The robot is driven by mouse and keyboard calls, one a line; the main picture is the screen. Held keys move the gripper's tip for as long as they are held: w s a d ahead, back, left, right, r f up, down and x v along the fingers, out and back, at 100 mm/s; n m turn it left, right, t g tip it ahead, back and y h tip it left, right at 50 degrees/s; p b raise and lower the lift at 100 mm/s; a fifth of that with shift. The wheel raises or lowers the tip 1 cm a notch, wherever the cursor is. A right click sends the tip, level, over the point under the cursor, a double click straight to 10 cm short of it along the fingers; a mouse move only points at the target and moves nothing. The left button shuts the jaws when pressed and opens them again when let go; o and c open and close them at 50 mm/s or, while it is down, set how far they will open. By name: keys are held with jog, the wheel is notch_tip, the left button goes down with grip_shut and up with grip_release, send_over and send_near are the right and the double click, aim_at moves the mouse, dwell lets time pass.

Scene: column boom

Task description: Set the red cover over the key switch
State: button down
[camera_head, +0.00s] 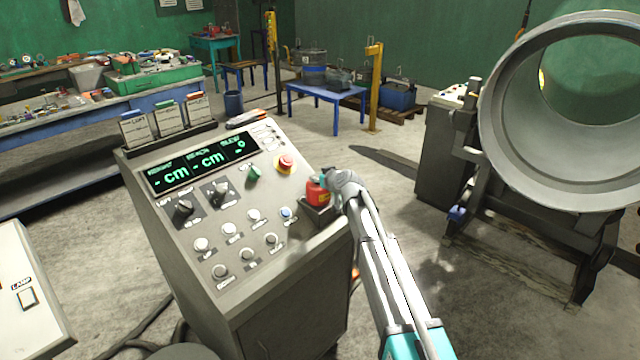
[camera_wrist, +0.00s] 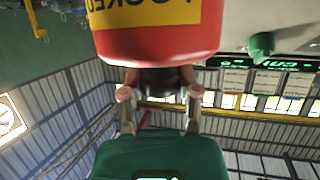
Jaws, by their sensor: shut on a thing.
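The red cover (camera_head: 317,193) has a yellow band with dark lettering. It is at the right edge of the grey console, at a small grey holder (camera_head: 318,214); I cannot tell whether it still touches the holder. My gripper (camera_head: 330,180) is shut on the cover from the right. In the wrist view the cover (camera_wrist: 155,38) fills the upper middle, with both fingers of my gripper (camera_wrist: 160,88) on its dark end. A switch on a dark square plate (camera_head: 217,195) is on the panel, left of the cover; I cannot tell for sure that it is the key switch.
A red emergency button (camera_head: 286,162), a green knob (camera_head: 254,173), a black selector (camera_head: 183,209) and several pale buttons stand up from the sloped panel. Cards (camera_head: 166,116) stand along its back edge. A large metal ring (camera_head: 500,110) on a stand is at the right.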

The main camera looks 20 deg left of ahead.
jog(key=shift+f, duration=0.15)
jog(key=shift+f, duration=0.1)
jog(key=shift+c, duration=1.7)
grip_release()
jog(key=shift+r, duration=0.2)
jog(key=p+v, duration=0.4)
jog(key=v, duration=0.8)
jog(key=shift+p, duration=0.3)
jog(key=shift+d, duration=0.1)
